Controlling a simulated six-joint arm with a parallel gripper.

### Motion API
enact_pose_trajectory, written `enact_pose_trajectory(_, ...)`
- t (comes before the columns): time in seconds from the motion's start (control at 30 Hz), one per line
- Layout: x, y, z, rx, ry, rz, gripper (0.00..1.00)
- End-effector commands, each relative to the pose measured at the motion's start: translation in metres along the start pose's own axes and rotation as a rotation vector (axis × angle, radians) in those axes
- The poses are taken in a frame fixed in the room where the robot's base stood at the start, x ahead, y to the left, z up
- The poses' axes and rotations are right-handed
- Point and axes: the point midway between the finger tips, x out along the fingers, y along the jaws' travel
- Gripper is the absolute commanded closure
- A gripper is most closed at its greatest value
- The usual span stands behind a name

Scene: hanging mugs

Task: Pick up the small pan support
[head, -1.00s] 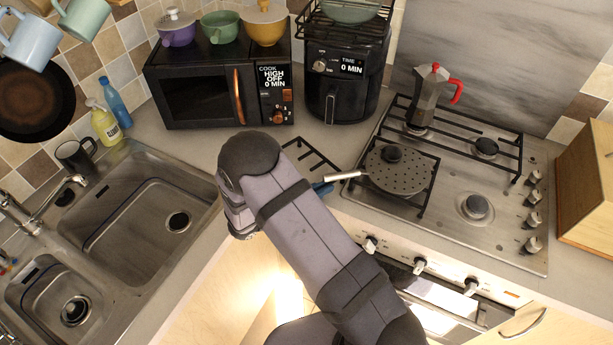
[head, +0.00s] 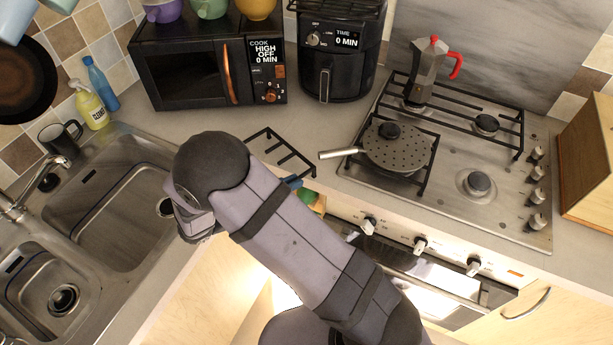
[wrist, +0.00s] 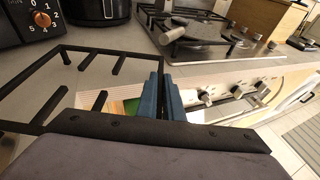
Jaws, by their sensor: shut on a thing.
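The small pan support is a black metal grate (head: 283,152) with short inward prongs, left of the hob. In the wrist view the grate (wrist: 62,58) spreads to the left of the blue fingers, its far bar running to them. My gripper (head: 291,182) is mostly hidden behind my arm in the head view. In the wrist view its blue fingers (wrist: 163,95) are close together, shut on the grate's right side. The exact grip point is hidden. I cannot tell how far the grate is above the counter.
A perforated pan (head: 398,148) sits on the hob's left front, handle pointing left towards the grate. A moka pot (head: 430,72) stands behind it. The microwave (head: 190,65) and air fryer (head: 340,72) stand behind; the sink (head: 120,215) is left. Something green (head: 306,196) lies below the gripper.

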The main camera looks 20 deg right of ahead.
Motion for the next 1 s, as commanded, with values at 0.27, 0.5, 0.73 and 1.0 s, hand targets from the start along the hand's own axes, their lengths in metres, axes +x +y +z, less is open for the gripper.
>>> enact_pose_trajectory(0.27, -0.041, 0.001, 0.008, 0.009, 0.001, 0.0, 1.0)
enact_pose_trajectory(0.5, -0.055, 0.001, 0.056, 0.01, 0.002, 0.002, 1.0)
enact_pose_trajectory(0.73, -0.067, 0.0, 0.096, 0.007, 0.001, 0.001, 1.0)
enact_pose_trajectory(1.0, -0.074, 0.0, 0.119, 0.004, 0.0, 0.001, 1.0)
